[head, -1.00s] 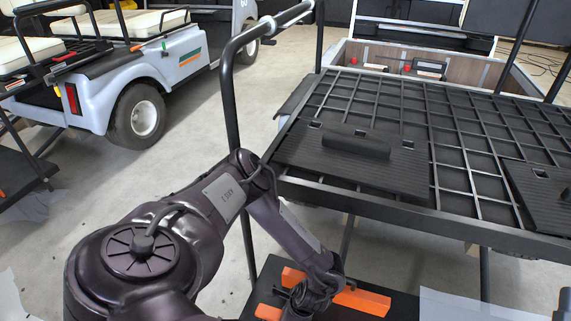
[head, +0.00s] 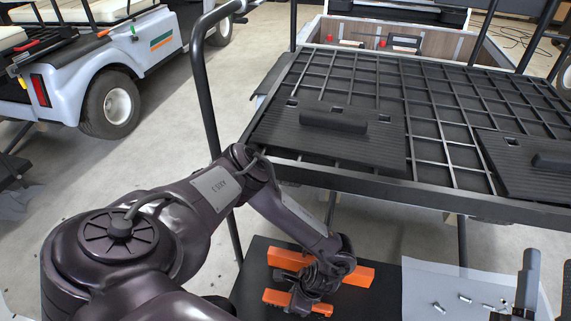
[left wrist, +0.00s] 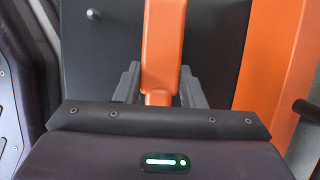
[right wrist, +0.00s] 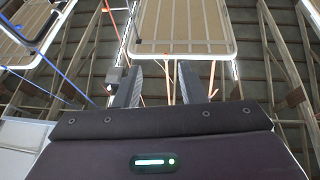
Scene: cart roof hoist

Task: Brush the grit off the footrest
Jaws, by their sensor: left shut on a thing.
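My left gripper (head: 305,292) is low over a black flat surface (head: 258,268), which may be the footrest. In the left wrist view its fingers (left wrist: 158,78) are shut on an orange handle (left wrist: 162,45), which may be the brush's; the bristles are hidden. The handle's orange end (head: 282,298) shows beside the gripper in the head view. A larger orange bar (head: 352,274) lies behind the wrist, partly covered by it. I cannot make out grit on the black surface. My right gripper (head: 548,265) points upward at the lower right; its fingers (right wrist: 160,78) are apart and empty.
A black grid roof rack (head: 440,150) with ribbed panels stands above and behind the black surface. A black upright tube (head: 205,90) rises left of it. A pale sheet (head: 420,285) with several small bolts lies to the right. A cart (head: 110,85) stands at the far left.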

